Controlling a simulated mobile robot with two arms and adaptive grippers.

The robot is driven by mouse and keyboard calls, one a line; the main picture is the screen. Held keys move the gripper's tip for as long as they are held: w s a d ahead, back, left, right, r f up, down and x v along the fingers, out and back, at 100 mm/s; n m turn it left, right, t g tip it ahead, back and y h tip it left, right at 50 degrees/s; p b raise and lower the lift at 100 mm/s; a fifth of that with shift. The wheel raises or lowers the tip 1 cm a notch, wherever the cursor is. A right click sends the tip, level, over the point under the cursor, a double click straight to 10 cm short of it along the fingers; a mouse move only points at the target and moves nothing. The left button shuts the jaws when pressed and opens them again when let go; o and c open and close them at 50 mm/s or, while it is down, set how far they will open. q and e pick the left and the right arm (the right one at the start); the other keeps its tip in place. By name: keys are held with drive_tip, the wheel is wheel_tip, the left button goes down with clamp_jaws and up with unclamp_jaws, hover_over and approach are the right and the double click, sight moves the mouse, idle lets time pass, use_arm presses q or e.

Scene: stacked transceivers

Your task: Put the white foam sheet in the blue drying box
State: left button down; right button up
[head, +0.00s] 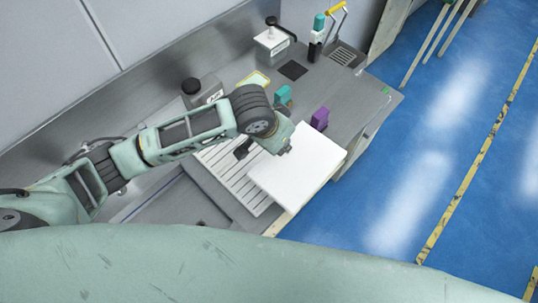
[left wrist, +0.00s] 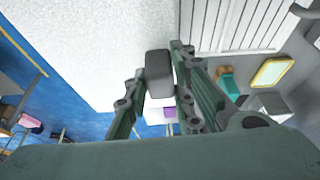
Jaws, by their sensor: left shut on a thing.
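The white foam sheet (head: 302,172) is a flat white slab in the head view, over the front edge of the grey bench beside a ribbed drainer. My left gripper (head: 286,150) is shut on the sheet's back edge. In the left wrist view the sheet (left wrist: 85,45) fills the upper left, and the dark fingertips of my gripper (left wrist: 160,75) meet at its edge. I cannot tell whether the sheet touches the bench. I see no blue drying box in either view. My right gripper is not in view.
A ribbed drainer (head: 222,160) lies left of the sheet. Behind stand a teal block (head: 283,95), a purple block (head: 320,118), a white container (head: 271,45) and a teal-capped bottle (head: 317,35). Open blue floor (head: 420,150) with a yellow line lies to the right.

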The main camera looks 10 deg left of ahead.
use_arm(q)
drive_tip(key=shift+d, duration=0.35)
drive_tip(key=shift+w+a+f+m, duration=0.1)
drive_tip(key=shift+f+m, duration=0.2)
drive_tip(key=w+a+f+b, duration=0.1)
drive_tip(key=a+f+b, duration=0.2)
drive_tip(key=b, duration=0.1)
drive_tip(key=w+a+f+b, duration=0.1)
drive_tip(key=a+f+b, duration=0.2)
drive_tip(key=a+f, duration=0.1)
drive_tip(key=w+a+f+b, duration=0.1)
drive_tip(key=a+f+b, duration=0.2)
drive_tip(key=f+b, duration=0.1)
drive_tip(key=shift+w+a+b, duration=0.3)
drive_tip(key=shift+w, duration=0.05)
drive_tip(key=shift+r, duration=0.15)
drive_tip(key=shift+s, duration=0.1)
